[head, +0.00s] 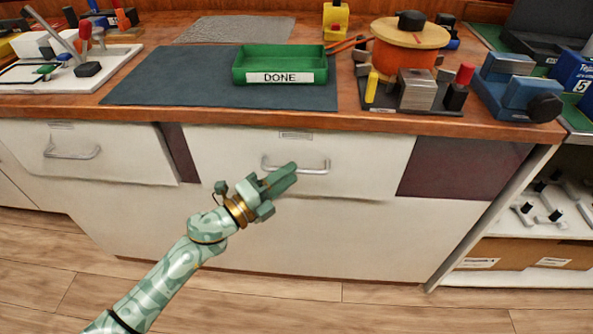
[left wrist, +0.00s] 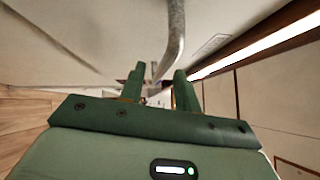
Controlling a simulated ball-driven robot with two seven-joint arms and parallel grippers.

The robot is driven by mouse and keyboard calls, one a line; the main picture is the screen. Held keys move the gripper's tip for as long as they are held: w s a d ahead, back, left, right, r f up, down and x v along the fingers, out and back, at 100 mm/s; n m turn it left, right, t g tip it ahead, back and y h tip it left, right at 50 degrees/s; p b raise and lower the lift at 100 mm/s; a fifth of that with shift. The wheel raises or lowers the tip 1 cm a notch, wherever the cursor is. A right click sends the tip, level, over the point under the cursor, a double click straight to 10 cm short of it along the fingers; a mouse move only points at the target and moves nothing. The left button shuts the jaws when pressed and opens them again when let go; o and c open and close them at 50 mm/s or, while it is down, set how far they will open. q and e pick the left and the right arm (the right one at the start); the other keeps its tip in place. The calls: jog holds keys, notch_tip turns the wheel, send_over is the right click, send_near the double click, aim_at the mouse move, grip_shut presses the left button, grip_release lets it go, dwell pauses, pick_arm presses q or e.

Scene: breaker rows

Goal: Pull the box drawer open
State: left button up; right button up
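The drawer (head: 360,165) in the middle of the white cabinet has a pale front with a metal bar handle (head: 318,171) and a small label above it. My right gripper is not in view.
Another drawer (head: 90,152) with its own handle is at the left. The wooden worktop (head: 60,108) above holds a green DONE tray (head: 280,62), a blue-grey mat (head: 150,90) and tools. An open shelf (head: 560,215) is at the right. The floor in front is clear.

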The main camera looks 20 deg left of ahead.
pick_arm(q)
jog(key=shift+x, duration=1.4)
grip_shut()
